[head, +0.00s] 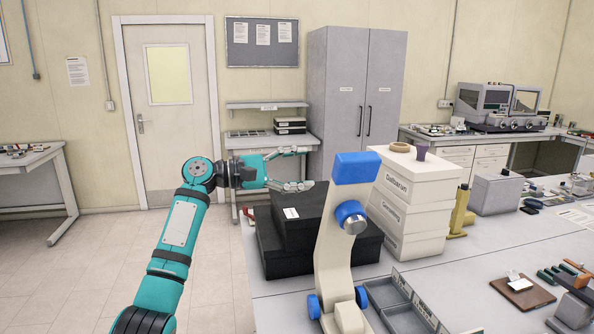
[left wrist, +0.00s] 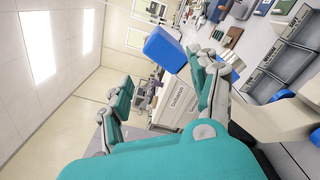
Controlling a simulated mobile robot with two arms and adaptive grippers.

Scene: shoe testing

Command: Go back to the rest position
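My left gripper (head: 308,168) is teal and reaches in from the left, held up near the black boxes (head: 300,219). Its fingers are spread and nothing is between them. In the left wrist view my left gripper (left wrist: 155,92) also shows its two fingers apart, with the blue block (left wrist: 165,48) beyond them. My right gripper is in neither view.
Grey trays (head: 408,317) and tools lie on the right. The floor (head: 110,250) at left is clear.

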